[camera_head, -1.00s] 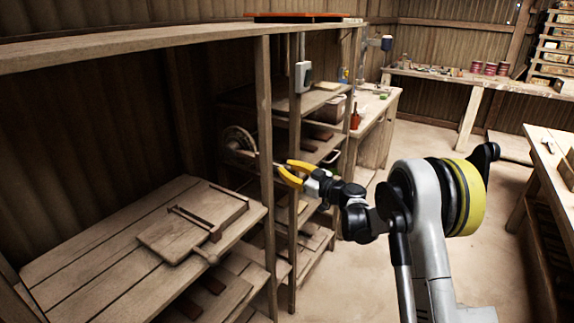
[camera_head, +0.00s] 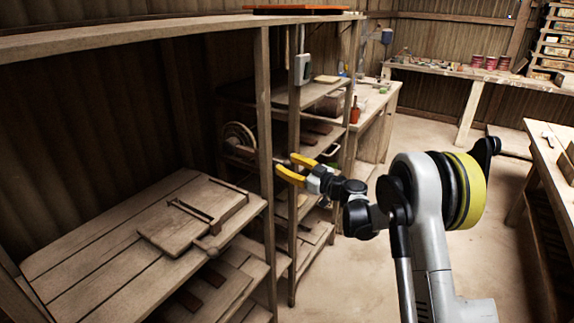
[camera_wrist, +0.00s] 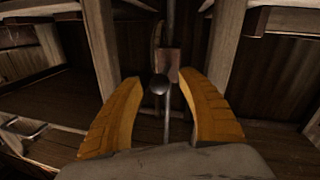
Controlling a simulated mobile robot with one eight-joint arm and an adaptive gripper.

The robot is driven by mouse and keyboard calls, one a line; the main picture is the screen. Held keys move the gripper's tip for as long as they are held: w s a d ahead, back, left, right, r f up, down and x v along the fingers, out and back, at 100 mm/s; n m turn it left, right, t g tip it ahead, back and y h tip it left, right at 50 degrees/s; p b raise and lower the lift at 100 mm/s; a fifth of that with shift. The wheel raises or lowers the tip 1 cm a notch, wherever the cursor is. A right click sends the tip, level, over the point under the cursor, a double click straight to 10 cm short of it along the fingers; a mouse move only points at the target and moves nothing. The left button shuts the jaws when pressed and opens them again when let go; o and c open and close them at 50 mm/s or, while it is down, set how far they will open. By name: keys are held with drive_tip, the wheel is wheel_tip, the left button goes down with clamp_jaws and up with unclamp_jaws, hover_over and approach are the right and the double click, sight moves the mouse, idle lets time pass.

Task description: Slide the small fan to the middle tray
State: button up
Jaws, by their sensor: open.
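My gripper (camera_head: 284,168) is open and empty, with yellow fingers spread in front of the shelf posts. In the wrist view, a dark round knob (camera_wrist: 159,84) lies between the open fingers in the picture, in front of a thin upright rod and a small brownish block (camera_wrist: 166,62). I cannot tell how far the knob is from the fingers; neither finger visibly touches it. I cannot make out a small fan with certainty. A round, wheel-like thing (camera_head: 238,136) stands in the shelf behind the post, partly hidden. No tray can be singled out as the middle one.
A wooden board with a handle (camera_head: 172,231) lies on the slatted left shelf (camera_head: 75,255). Wooden posts (camera_head: 265,130) stand close to my gripper. A pale box (camera_head: 303,68) is fixed to a post. Workbenches line the back and right; the floor (camera_head: 425,165) between is clear.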

drive_tip(key=v, duration=1.1)
drive_tip(key=shift+s+d, duration=0.15)
drive_tip(key=shift+d, duration=0.05)
drive_tip(key=s+a+r+m+g+h, duration=0.2)
drive_tip(key=s+r, duration=0.1)
drive_tip(key=s, duration=0.5)
drive_tip(key=s+a+r+m+g+h, duration=0.2)
drive_tip(key=s+r+h, duration=0.1)
drive_tip(key=s, duration=0.5)
drive_tip(key=s+d+f+m+g+h, duration=0.1)
drive_tip(key=s+d+f+m+h, duration=0.1)
drive_tip(key=s, duration=1)
drive_tip(key=s+d+f+m+g+h, duration=0.1)
drive_tip(key=s+d+m+h, duration=0.3)
drive_tip(key=s, duration=0.7)
drive_tip(key=d+f+h, duration=0.1)
drive_tip(key=d, duration=0.1)
drive_tip(key=shift+s+d+m, duration=0.3)
drive_tip(key=shift+s+m, duration=0.1)
